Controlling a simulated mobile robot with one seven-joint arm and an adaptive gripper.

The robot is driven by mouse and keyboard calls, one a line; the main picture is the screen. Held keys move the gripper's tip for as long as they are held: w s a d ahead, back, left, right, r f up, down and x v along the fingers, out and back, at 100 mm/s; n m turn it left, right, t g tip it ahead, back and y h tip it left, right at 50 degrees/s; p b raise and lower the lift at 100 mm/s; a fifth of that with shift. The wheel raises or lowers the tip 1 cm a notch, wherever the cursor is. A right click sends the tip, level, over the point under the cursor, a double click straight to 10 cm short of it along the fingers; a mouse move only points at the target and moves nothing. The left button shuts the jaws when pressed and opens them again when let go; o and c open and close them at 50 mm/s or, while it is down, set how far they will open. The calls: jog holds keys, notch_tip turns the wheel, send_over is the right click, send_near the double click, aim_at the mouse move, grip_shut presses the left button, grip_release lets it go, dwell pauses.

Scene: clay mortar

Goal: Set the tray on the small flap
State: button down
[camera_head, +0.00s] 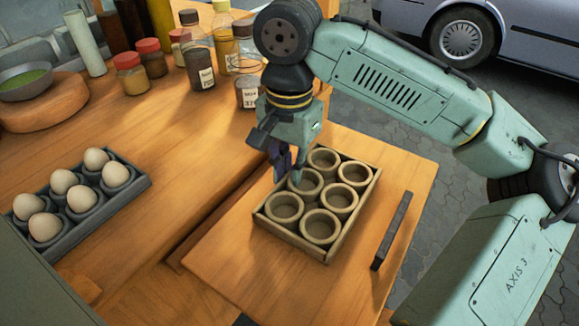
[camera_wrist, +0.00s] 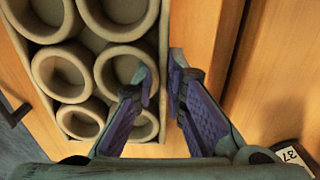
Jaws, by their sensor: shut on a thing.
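The tray (camera_head: 290,242) is a shallow, low-walled wooden tray holding several empty round clay cups. In the head view it is over the middle of the small wooden flap (camera_head: 225,265), level, and looks to be on it or very close above; I cannot tell which. My gripper (camera_head: 287,172) is at the tray's left wall, pointing down. In the wrist view the two purple fingers (camera_wrist: 160,78) are on either side of the tray's wall (camera_wrist: 163,30), shut on it. The fingertips hide part of the wall and one cup.
A dark bar (camera_head: 392,230) lies on the flap right of the tray. A grey egg holder (camera_head: 100,212) with several eggs sits on the counter at left. Bottles and jars (camera_head: 200,65) stand at the back. Paving and a parked car (camera_head: 540,35) are beyond the flap.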

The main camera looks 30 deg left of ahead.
jog(key=c, duration=1.6)
grip_release()
jog(key=shift+f, duration=0.1)
jog(key=shift+c, duration=0.2)
notch_tip(320, 180, up, 12)
jog(key=shift+p, duration=0.4)
